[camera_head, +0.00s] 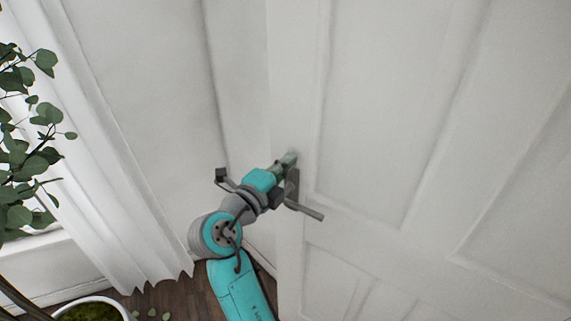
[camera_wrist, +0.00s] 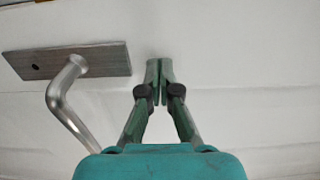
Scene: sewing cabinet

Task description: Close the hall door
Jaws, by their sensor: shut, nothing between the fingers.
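The white panelled hall door (camera_head: 400,110) fills the right of the head view and stands at an angle to the wall on its left. Its metal lever handle (camera_head: 305,210) sits near the door's left edge; in the wrist view the handle (camera_wrist: 68,100) and its plate (camera_wrist: 100,62) show left of my fingers. My gripper (camera_head: 289,160) is shut and empty, its fingertips at the door face beside the handle plate. In the wrist view the fingertips (camera_wrist: 159,70) are together against or very near the white surface; I cannot tell if they touch.
A white curtain (camera_head: 95,150) hangs at the left by a window. A leafy plant (camera_head: 25,160) in a white pot (camera_head: 118,305) stands at the far left. A strip of dark wooden floor (camera_head: 180,298) shows between the pot and my arm.

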